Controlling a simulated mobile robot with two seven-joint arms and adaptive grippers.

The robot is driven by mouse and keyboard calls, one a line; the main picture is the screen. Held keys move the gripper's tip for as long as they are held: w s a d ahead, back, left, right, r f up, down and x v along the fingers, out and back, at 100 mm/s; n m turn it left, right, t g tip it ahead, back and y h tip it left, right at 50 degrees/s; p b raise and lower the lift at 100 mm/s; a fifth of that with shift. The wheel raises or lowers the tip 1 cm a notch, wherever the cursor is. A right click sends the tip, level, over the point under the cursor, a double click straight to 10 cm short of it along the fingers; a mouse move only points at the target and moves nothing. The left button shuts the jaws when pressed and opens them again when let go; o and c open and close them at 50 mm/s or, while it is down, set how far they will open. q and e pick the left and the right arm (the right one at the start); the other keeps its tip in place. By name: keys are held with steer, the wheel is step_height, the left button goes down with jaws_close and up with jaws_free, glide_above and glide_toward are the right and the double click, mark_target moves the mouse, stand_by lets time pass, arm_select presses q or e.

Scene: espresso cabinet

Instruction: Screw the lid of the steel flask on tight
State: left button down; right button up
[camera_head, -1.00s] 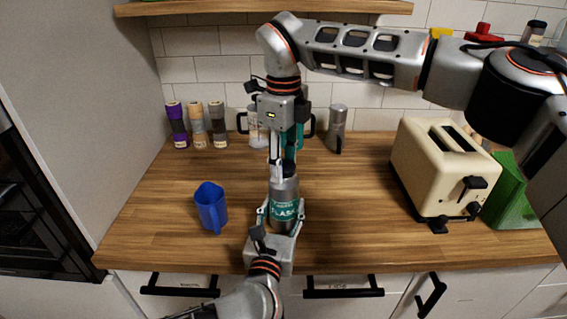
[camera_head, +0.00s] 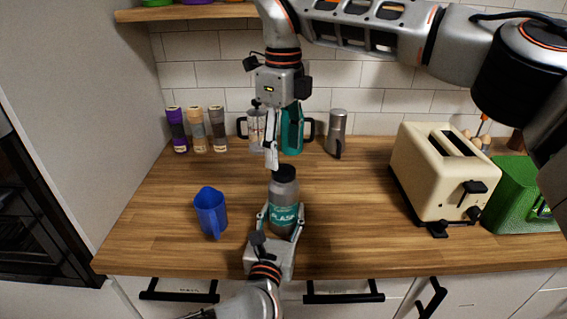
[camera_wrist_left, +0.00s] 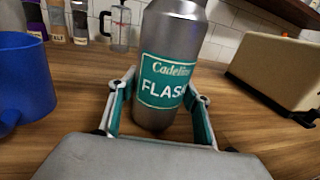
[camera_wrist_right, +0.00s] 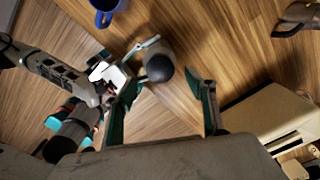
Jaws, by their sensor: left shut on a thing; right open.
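The steel flask (camera_head: 284,190) stands upright on the wooden counter with its black lid (camera_head: 285,172) on top. A green label reading FLASK faces my left gripper (camera_head: 279,222), which is shut around the flask's lower body. The label and body show close up in the left wrist view (camera_wrist_left: 167,85). My right gripper (camera_head: 272,155) is open and empty, above and slightly left of the lid, pointing down. In the right wrist view the black lid (camera_wrist_right: 160,68) lies between and beyond the open fingers, apart from them. I cannot tell how tightly the lid sits.
A blue jug (camera_head: 210,212) stands left of the flask. A cream toaster (camera_head: 437,175) and a green box (camera_head: 520,195) stand at the right. Spice grinders (camera_head: 198,131), a French press (camera_head: 256,128), a teal pot (camera_head: 292,130) and a steel grinder (camera_head: 337,132) line the back.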

step_height(320, 180, up, 6)
steer(key=shift+r, duration=0.25)
arm_select(q)
steer(key=c, duration=1)
jaws_free()
steer(key=shift+o, duration=0.2)
steer(key=s, duration=0.4)
steer(key=s+a, duration=0.1)
steer(key=s, duration=0.3)
steer(key=s+a, duration=0.1)
steer(key=s, duration=0.2)
steer(key=shift+s+a, duration=0.2)
steer(key=shift+s, duration=0.2)
steer(key=shift+s, duration=0.1)
arm_select(e)
steer(key=shift+s+f, duration=0.1)
